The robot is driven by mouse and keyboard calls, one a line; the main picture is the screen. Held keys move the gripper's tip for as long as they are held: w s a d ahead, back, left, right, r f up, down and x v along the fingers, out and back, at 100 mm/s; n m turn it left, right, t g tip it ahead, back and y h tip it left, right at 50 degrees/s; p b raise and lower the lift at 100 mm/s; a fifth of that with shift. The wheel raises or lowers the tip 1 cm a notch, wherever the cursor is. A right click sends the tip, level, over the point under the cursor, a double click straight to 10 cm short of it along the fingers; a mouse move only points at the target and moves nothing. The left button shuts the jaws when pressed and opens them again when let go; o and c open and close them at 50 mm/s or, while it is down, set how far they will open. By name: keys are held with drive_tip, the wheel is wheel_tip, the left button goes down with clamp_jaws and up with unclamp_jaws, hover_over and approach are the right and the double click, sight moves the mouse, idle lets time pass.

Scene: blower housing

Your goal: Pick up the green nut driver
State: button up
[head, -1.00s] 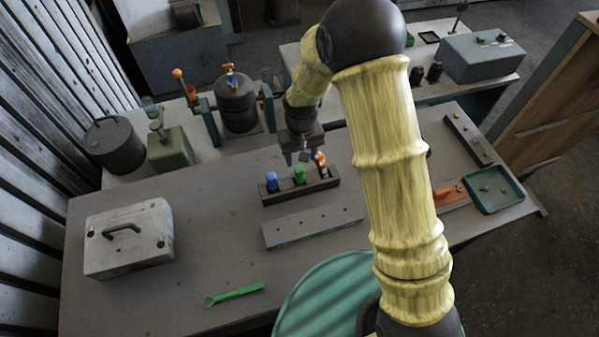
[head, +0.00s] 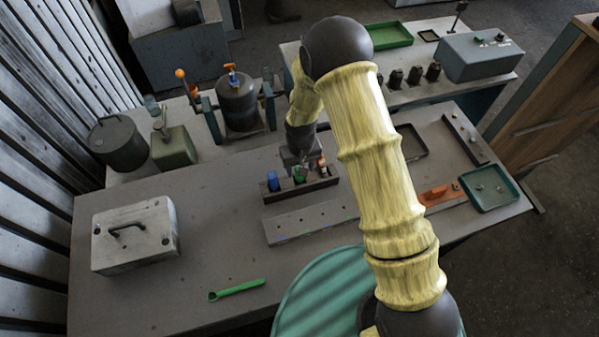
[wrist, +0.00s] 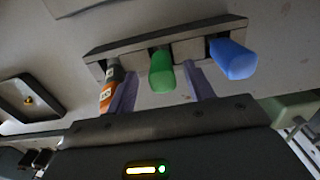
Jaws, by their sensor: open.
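The green nut driver (wrist: 162,72) stands in the middle of a dark holder block (wrist: 100,52), between a blue-handled tool (wrist: 233,60) and an orange-and-black one (wrist: 108,88) in the wrist view. In the head view the green handle (head: 299,175) is partly hidden by my gripper (head: 300,165). My gripper (wrist: 162,85) is open in the wrist view, with its two purple fingers on either side of the green handle. I cannot tell whether a finger touches it. The left finger is close to the orange-and-black tool.
A grey strip with holes (head: 312,218) lies in front of the holder. A green wrench (head: 237,290) and a grey case with a handle (head: 135,235) are on the left of the table. A teal tray (head: 490,188) is at the right.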

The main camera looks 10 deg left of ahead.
drive_tip(key=shift+s+a+f+p, duration=0.1)
drive_tip(key=shift+f+p, duration=0.5)
drive_tip(key=shift+f, duration=0.1)
drive_tip(key=shift+f+p, duration=0.3)
drive_tip(key=shift+f, duration=0.85)
clamp_jaws()
wheel_tip(320, 180, up, 10)
drive_tip(key=b, duration=0.4)
